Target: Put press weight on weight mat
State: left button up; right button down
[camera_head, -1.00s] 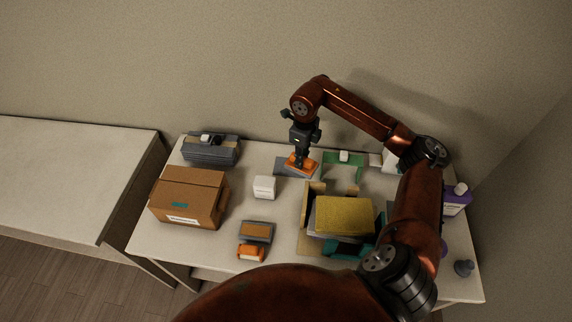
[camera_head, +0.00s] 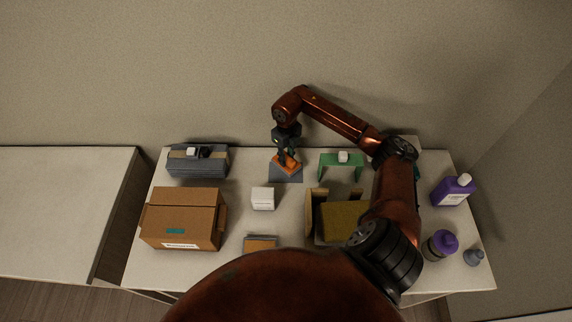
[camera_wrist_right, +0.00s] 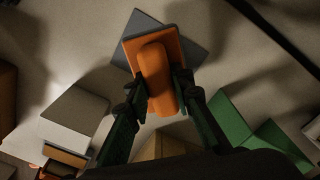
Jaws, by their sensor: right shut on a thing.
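The press weight is an orange block with a raised handle (camera_wrist_right: 158,75); in the head view its orange plate (camera_head: 288,164) shows under my right gripper (camera_head: 286,153). In the wrist view my right gripper (camera_wrist_right: 160,90) is shut on the handle from both sides. The weight mat is a flat blue-grey square (camera_head: 287,177), partly covered by the weight; its corners (camera_wrist_right: 198,48) show past the plate in the wrist view. The plate is turned relative to the mat. I cannot tell whether the weight touches it. My left gripper is not in view.
A green stand (camera_head: 341,162) is right of the mat, a grey case (camera_head: 197,165) left. A white box (camera_head: 263,198), cardboard box (camera_head: 184,218) and open carton (camera_head: 315,207) are nearer. Purple bottles (camera_head: 453,190) stand at the right. The wall is close behind.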

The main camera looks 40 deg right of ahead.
jog(key=shift+w+a+f, duration=0.1)
jog(key=shift+a+f, duration=0.05)
jog(key=shift+f, duration=0.2)
jog(key=shift+w+f, duration=0.1)
jog(key=shift+f, duration=0.8)
notch_tip(320, 180, down, 2)
jog(key=shift+f+p, duration=0.25)
jog(key=shift+p, duration=0.15)
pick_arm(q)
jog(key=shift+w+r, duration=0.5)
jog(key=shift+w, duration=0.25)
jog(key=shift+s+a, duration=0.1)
pick_arm(e)
jog(key=shift+f, duration=0.1)
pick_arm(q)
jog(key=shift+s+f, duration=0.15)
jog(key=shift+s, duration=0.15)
pick_arm(e)
jog(key=c, duration=1.7)
grip_release()
jog(key=shift+f, duration=0.1)
